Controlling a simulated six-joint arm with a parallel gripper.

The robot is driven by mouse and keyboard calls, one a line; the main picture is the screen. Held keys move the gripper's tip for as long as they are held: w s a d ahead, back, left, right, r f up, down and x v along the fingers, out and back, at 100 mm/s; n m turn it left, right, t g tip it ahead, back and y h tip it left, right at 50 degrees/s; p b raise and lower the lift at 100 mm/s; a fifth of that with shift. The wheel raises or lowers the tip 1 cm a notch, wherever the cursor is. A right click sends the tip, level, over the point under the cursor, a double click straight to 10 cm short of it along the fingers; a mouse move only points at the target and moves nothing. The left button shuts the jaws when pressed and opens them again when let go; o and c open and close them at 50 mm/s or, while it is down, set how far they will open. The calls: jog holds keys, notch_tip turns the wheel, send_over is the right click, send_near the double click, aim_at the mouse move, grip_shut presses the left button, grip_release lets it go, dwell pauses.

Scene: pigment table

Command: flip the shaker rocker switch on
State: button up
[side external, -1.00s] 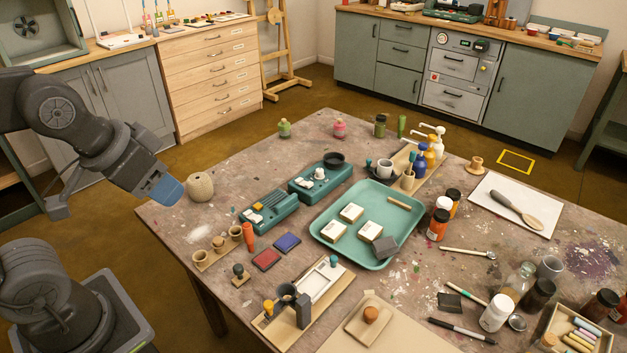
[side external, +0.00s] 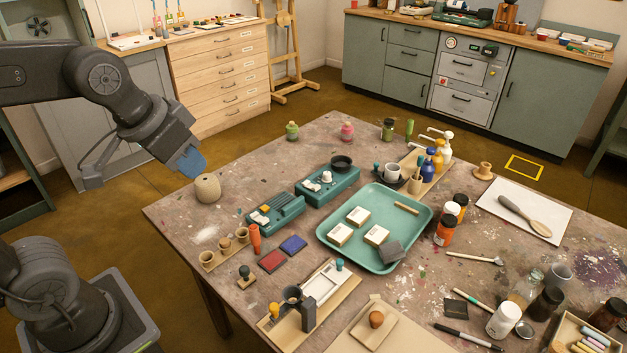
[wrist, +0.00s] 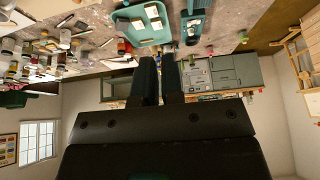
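Two teal devices stand on the table in the side view. The farther one (side external: 340,191) carries a black round cup (side external: 341,163) and a small white knob (side external: 327,176); it looks like the shaker. The nearer one (side external: 283,222) has a ridged top and small yellow and white parts. A rocker switch is too small to make out on either.
The beige pot (side external: 207,188) stands below my gripper. A teal tray (side external: 375,255) with white blocks lies right of the devices. Red (side external: 272,261) and blue (side external: 293,244) pads and an orange bottle (side external: 254,238) stand near the nearer device.

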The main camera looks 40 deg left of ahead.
jog(key=shift+g, duration=0.4)
jog(key=w, duration=0.3)
jog(key=w+a, duration=0.1)
jog(key=w, duration=0.3)
jog(key=w+r, duration=0.1)
jog(key=w, duration=0.3)
jog(key=shift+w+a, duration=0.2)
jog(key=shift+a, duration=0.15)
grip_shut()
jog(key=g, duration=0.1)
send_over(317, 186)
jog(key=s+a, duration=0.1)
jog(key=s, duration=0.3)
notch_tip(317, 186, down, 16)
jog(key=shift+w+a+f+h, duration=0.1)
jog(key=shift+w+a+h, duration=0.1)
jog(key=shift+h, duration=0.1)
jog(key=x, duration=0.8)
jog(key=s+x, duration=0.1)
jog(key=x, duration=0.4)
jog(key=shift+s+d+f, duration=0.1)
jog(key=shift+d+f, duration=0.05)
jog(key=shift+f, duration=0.45)
jog(key=shift+d, duration=0.1)
